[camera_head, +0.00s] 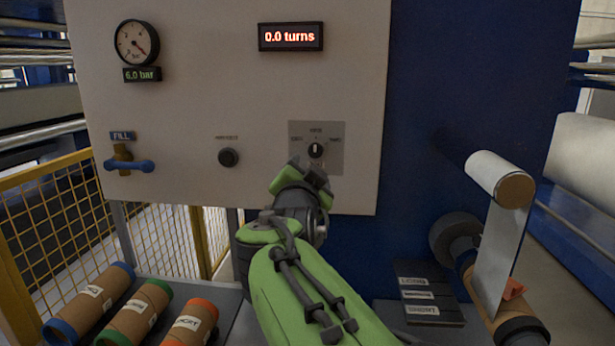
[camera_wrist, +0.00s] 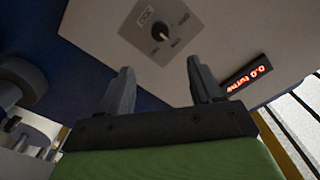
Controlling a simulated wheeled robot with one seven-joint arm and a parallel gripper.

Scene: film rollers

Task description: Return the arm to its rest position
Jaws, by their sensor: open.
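My gripper (camera_head: 312,172) is raised in front of the white control panel (camera_head: 200,60), just below the rotary selector knob (camera_head: 316,150). My green arm (camera_head: 300,285) reaches up to it from the bottom of the head view. In the wrist view my gripper (camera_wrist: 160,85) is open, with its two dark fingers apart and nothing between them. The selector knob (camera_wrist: 160,33) shows beyond the fingertips on its grey plate. The fingers appear apart from the panel, though the exact gap cannot be told.
A gauge (camera_head: 137,43), blue-handled valve (camera_head: 129,164) and black button (camera_head: 228,157) are on the panel. The display (camera_head: 290,37) reads 0.0 turns. Cardboard rolls (camera_head: 135,312) lie lower left. Labelled dark blocks (camera_head: 428,294) and a film roller (camera_head: 500,180) are at right. A yellow fence (camera_head: 50,215) stands left.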

